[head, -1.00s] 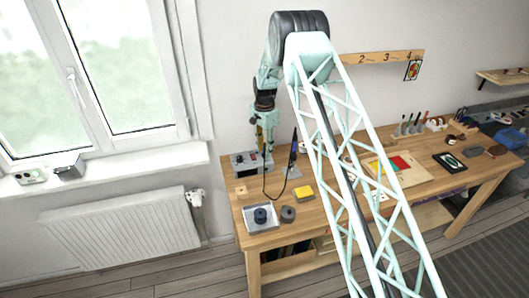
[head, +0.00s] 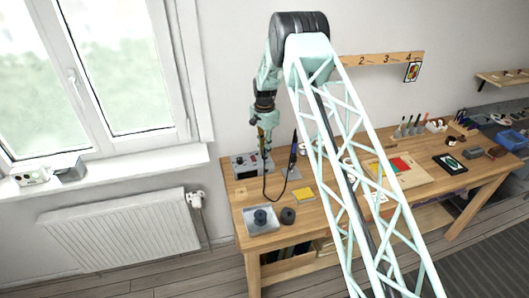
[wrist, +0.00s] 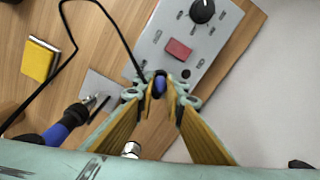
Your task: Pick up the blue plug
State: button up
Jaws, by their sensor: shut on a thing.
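The blue plug (wrist: 160,82) sits between the tips of my gripper (wrist: 159,88) in the wrist view, with a finger on each side. My gripper is shut on it. The fingers hide much of the plug. A black cable (wrist: 118,30) runs from beside the plug and loops over the table. In the head view my gripper (head: 266,155) hangs down in front of the grey control box, and the cable (head: 265,188) drops from it to the tabletop. The plug is too small to make out there. I cannot tell whether it touches the box.
The grey control box (wrist: 182,40) has a black knob and red switch, close beside my fingers. A yellow pad (wrist: 40,60), a metal tray (head: 250,226) and a dark roll (head: 288,215) stand on the workbench (head: 325,208).

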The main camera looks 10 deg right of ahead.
jog(key=shift+r+b, duration=0.35)
jog(key=shift+r, duration=1.2)
jog(key=shift+s+r, duration=0.1)
jog(key=shift+s, duration=0.05)
jog(key=s+r+b, duration=0.1)
jog(key=s+b, duration=0.1)
jog(key=s, duration=1.3)
jog(key=shift+s+r, duration=0.2)
jog(key=shift+s, duration=0.15)
jog(key=shift+r, duration=0.2)
jog(key=shift+r, duration=0.25)
